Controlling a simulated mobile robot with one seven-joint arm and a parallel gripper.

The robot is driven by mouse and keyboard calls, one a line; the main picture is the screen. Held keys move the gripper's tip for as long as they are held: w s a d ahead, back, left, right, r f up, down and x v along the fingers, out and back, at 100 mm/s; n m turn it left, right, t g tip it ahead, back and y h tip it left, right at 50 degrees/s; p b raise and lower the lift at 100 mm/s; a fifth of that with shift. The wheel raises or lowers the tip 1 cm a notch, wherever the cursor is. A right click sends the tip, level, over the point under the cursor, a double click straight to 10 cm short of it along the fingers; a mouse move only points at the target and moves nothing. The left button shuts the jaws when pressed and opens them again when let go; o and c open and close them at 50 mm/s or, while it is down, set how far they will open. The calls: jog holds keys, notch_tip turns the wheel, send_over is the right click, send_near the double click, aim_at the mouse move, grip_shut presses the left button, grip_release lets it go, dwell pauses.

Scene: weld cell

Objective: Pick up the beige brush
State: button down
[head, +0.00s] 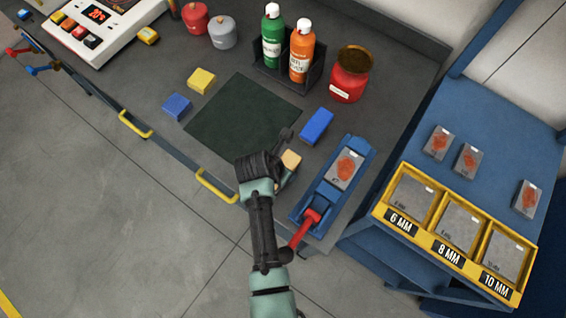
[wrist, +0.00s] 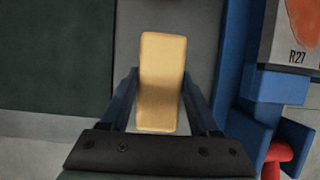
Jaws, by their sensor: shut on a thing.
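The beige brush (wrist: 161,70) is a plain tan block, upright in the wrist view between the two fingers of my gripper (wrist: 163,105). The fingers close on its left and right sides. In the head view, a small part of the beige brush (head: 291,160) shows beside my gripper (head: 283,151), near the front edge of the bench. My wrist hides the rest of it there. I cannot tell whether the brush touches the bench top.
A blue block (head: 316,126) lies just behind the gripper. A blue fixture (head: 355,192) with a red handle (head: 303,230) and a marked plate stands at right. A dark green mat (head: 240,117) lies at left. Yellow (head: 201,80) and blue (head: 176,106) blocks lie beyond it.

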notch_tip(320, 180, up, 10)
jog(key=shift+r+b, duration=0.25)
jog(key=shift+b, duration=0.1)
dwell(0.4)
